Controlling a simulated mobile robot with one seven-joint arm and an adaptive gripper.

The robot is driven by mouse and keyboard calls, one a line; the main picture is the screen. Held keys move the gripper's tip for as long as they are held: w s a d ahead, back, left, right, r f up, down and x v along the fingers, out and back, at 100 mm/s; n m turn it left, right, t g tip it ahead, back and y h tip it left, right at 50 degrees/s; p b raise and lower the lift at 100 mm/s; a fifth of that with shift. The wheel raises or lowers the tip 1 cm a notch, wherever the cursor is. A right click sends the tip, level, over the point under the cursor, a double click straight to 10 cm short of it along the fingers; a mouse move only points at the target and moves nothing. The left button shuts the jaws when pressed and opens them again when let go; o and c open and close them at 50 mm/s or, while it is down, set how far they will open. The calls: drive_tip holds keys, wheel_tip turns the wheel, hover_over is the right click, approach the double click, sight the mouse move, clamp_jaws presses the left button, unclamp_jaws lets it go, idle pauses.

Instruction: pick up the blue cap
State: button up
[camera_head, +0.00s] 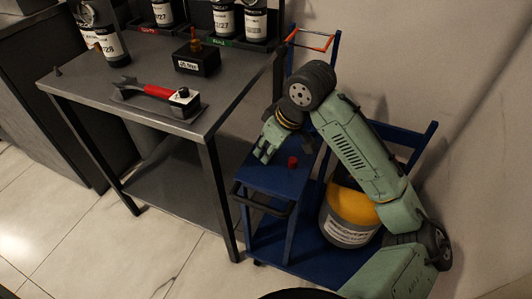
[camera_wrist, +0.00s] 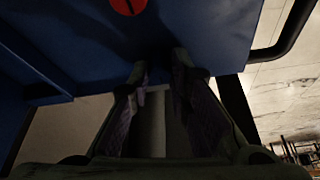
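I see no blue cap in either view. A small red cap (camera_head: 293,162) sits on the blue top shelf of the cart (camera_head: 268,180). In the wrist view the red, round thing (camera_wrist: 128,4) with a dark mark is cut off by the top edge. My gripper (camera_head: 262,154) is over the blue shelf, to the left of the red cap and apart from it. In the wrist view my gripper (camera_wrist: 160,72) shows two fingers with a gap between them and nothing held.
A grey workbench (camera_head: 95,98) on the left holds a red-handled tool (camera_head: 155,92), a black box (camera_head: 196,61) and labelled bottles (camera_head: 108,44). The cart has a dark handle (camera_head: 262,205).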

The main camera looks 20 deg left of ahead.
drive_tip(key=shift+c, duration=1.2)
